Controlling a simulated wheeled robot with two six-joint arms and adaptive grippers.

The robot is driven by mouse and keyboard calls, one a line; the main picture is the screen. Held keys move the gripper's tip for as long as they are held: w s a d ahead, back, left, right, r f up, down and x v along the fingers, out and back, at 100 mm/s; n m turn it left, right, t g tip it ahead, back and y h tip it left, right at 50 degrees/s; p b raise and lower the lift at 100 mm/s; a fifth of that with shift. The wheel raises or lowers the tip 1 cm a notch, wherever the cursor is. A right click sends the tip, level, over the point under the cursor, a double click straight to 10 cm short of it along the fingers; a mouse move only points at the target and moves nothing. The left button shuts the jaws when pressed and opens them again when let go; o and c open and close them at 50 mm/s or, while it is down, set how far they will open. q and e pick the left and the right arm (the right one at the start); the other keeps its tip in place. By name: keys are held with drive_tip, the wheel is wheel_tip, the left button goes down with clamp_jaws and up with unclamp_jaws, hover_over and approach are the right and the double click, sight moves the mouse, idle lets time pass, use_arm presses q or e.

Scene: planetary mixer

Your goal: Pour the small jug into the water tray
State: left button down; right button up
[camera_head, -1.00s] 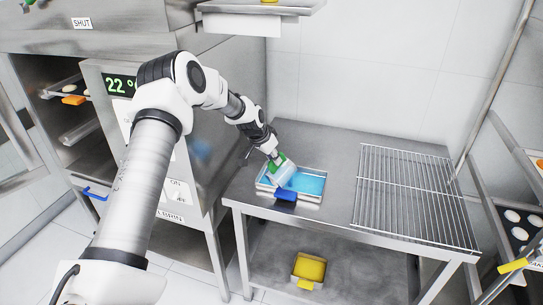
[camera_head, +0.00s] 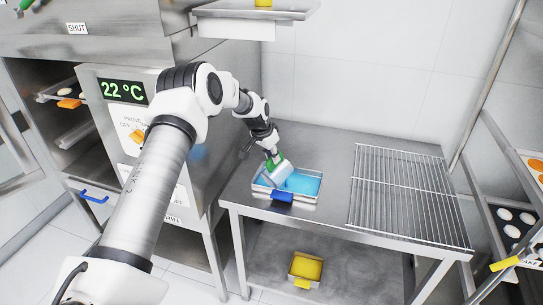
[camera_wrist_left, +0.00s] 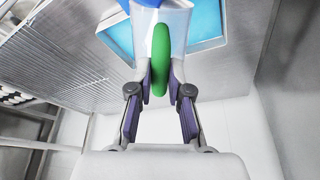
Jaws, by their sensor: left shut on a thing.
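The small jug (camera_head: 279,176) is pale and translucent with a green handle. It is tilted over the left part of the water tray (camera_head: 313,199). My left gripper (camera_head: 271,156) is shut on the green handle, above the tray. In the left wrist view, the green handle (camera_wrist_left: 160,58) sits between the purple-padded fingers, with the jug body (camera_wrist_left: 178,22) beyond it. I cannot tell whether liquid is leaving the jug. My right gripper is not in view.
The tray stands on the left of a steel table (camera_head: 335,145). A wire rack (camera_head: 405,195) covers its right side. A steel cabinet with a 22 °C display (camera_head: 123,91) stands close at left. A yellow bin (camera_head: 306,268) sits on the lower shelf.

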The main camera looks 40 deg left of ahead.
use_arm(q)
drive_tip(key=shift+w+a+r+g, duration=0.1)
drive_tip(key=shift+w+r+g, duration=0.2)
drive_tip(key=shift+w, duration=0.05)
drive_tip(key=shift+w+r+g+p, duration=0.15)
drive_tip(key=shift+w+g+p, duration=0.2)
drive_tip(key=shift+w+g, duration=0.1)
drive_tip(key=shift+s, duration=0.1)
